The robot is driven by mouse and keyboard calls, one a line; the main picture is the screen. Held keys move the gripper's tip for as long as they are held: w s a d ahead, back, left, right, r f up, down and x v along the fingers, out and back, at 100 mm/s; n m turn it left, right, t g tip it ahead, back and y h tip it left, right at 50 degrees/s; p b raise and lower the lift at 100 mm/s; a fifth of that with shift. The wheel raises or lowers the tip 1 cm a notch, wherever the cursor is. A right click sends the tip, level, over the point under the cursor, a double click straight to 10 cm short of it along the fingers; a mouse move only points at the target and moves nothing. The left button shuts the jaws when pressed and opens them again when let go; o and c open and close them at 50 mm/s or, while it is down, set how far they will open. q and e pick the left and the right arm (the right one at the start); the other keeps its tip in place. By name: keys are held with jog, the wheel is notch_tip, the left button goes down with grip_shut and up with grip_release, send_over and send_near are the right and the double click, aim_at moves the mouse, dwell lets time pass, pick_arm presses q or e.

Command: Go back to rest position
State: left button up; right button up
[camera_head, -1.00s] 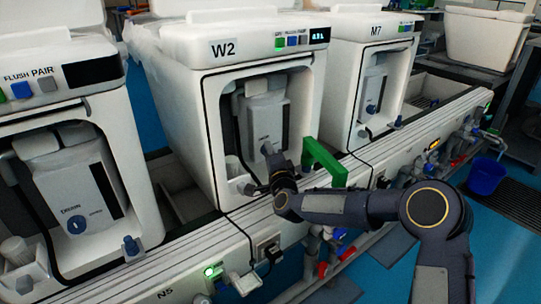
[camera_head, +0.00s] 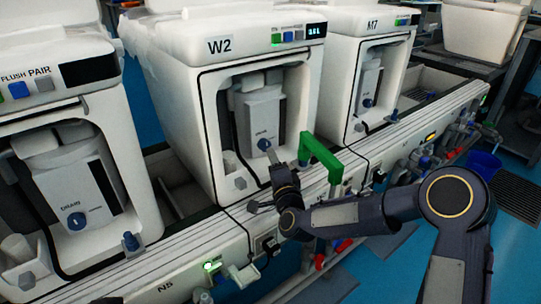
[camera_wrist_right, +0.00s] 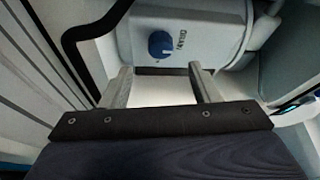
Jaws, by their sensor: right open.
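My right gripper (camera_wrist_right: 162,88) is open, its two grey fingers apart with nothing between them in the right wrist view. In the head view my right arm reaches in from the lower right, and the right gripper (camera_head: 278,165) is at the front of the open W2 unit (camera_head: 215,120). The blue drain knob (camera_wrist_right: 161,44) on a grey canister lies just beyond the fingers in the wrist view. In the head view the knob (camera_head: 263,144) shows just above the gripper. My left gripper is not in view.
A green bracket (camera_head: 321,155) stands right beside my right gripper. The M7 unit (camera_head: 367,75) is behind to the right and another unit (camera_head: 70,150) is at left. A pale rail (camera_head: 190,245) runs along the front, with pipes and valves below. A blue bin (camera_head: 484,164) stands at right.

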jog(key=shift+s+d, duration=0.1)
jog(key=shift+s, duration=0.15)
jog(key=s+d+r+n+g, duration=0.25)
jog(key=s+d+n, duration=0.2)
jog(key=s, duration=0.25)
jog(key=s+d+r+n+g, duration=0.2)
jog(key=s+d+n+g, duration=0.2)
jog(key=s+d, duration=0.25)
jog(key=s+d+f+n+g, duration=0.1)
jog(key=s+d+f+g, duration=0.15)
jog(key=s, duration=0.65)
jog(key=s+d+f+n+g, duration=0.1)
jog(key=s+d+f, duration=0.15)
jog(key=s, duration=0.65)
jog(key=s+d+f+n+g, duration=0.1)
jog(key=s+d+f+g, duration=0.15)
jog(key=s, duration=0.65)
notch_tip(320, 180, up, 36)
jog(key=p, duration=3.4)
jog(key=shift+w+f+h+p, duration=0.2)
jog(key=shift+h+p, duration=0.15)
jog(key=shift+h, duration=0.05)
